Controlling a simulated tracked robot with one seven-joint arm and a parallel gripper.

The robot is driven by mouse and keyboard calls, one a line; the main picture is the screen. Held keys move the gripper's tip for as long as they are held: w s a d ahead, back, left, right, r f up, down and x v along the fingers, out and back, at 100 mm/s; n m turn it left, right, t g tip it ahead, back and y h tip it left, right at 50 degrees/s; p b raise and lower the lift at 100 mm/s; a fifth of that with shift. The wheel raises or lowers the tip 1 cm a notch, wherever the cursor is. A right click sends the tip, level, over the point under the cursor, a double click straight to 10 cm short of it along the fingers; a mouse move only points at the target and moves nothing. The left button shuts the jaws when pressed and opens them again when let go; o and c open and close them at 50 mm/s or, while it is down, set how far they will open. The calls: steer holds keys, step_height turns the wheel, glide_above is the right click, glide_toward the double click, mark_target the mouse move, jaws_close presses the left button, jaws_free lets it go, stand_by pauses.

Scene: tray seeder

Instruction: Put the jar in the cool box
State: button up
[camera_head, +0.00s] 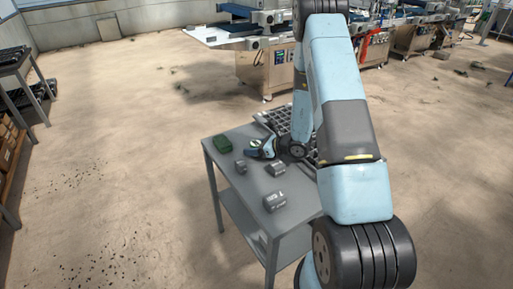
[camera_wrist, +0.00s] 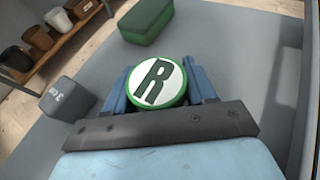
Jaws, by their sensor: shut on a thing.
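The jar (camera_wrist: 158,82) has a round white lid with a green rim and a dark letter R. My gripper (camera_wrist: 158,90) is shut on it, with blue fingers on either side. In the head view my gripper (camera_head: 262,148) is low over the grey table, and the jar (camera_head: 254,144) shows small at its tip. I cannot tell whether the jar touches the table. A green box (camera_head: 222,144), the only thing like a cool box here, sits on the table near the far left corner. It shows closed-looking ahead of the jar in the wrist view (camera_wrist: 146,24), apart from it.
Dark seed trays (camera_head: 276,120) lie at the back right, partly hidden by my arm. A rack with pots (camera_wrist: 38,36) stands beyond the table's left edge.

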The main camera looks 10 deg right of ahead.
steer(key=o, duration=1.1)
